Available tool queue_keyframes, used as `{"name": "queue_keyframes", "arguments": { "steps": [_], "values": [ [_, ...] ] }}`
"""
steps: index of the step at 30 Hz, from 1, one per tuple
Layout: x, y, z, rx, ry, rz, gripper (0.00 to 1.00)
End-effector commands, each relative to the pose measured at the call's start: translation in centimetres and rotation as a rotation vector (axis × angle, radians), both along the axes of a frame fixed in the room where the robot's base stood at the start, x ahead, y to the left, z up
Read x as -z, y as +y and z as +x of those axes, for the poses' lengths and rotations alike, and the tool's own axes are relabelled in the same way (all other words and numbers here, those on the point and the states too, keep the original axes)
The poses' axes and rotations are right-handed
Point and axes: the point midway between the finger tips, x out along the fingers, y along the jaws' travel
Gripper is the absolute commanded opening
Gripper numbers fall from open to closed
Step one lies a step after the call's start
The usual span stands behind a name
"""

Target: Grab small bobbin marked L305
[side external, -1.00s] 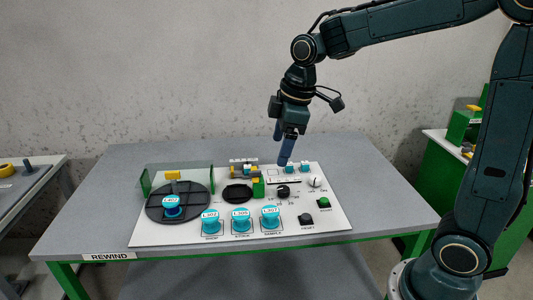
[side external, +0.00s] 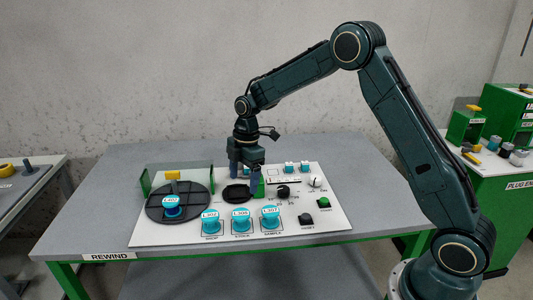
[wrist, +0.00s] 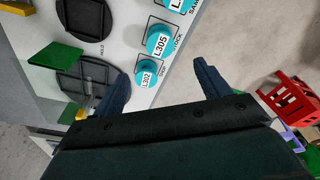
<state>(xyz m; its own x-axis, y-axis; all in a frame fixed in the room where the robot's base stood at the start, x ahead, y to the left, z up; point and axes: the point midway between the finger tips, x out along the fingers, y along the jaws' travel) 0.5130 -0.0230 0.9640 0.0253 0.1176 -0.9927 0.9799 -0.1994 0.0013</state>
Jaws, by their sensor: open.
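The L305 bobbin (wrist: 160,41), turquoise with a white label, stands in the wrist view between a smaller-looking L302 bobbin (wrist: 147,75) and a partly cut-off third one (wrist: 183,4). In the side external view it is the middle bobbin (side external: 241,222) of the front row on the white panel (side external: 170,237). My gripper (side external: 245,178) is open and empty, pointing down above the panel, behind the row. In the wrist view its two dark blue fingers (wrist: 162,72) are spread, with L302 showing between them and L305 beyond. Nothing covers the L305 label.
Another turquoise bobbin (side external: 172,207) stands on the dark round turntable (side external: 195,205) at left, backed by a clear green-edged screen (side external: 200,177). A black knob (side external: 283,192) and push buttons (side external: 306,218) lie to the right. The table's far right is clear.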

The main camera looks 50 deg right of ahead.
Motion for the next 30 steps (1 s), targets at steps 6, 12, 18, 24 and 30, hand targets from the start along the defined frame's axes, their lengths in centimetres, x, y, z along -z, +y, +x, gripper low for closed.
{"name": "queue_keyframes", "arguments": {
  "steps": [6,12,18,24,30],
  "values": [
    [0.3,0.0,0.1,-0.006,0.001,0.001,0.75],
    [1.4,0.1,0.1,-0.005,0.003,0.001,0.75],
    [4.0,0.4,0.1,-0.005,0.006,0.000,0.75],
    [6.9,0.8,0.2,-0.006,0.004,0.001,0.75],
    [8.5,1.0,0.2,-0.005,0.002,0.000,0.75]
  ]
}}
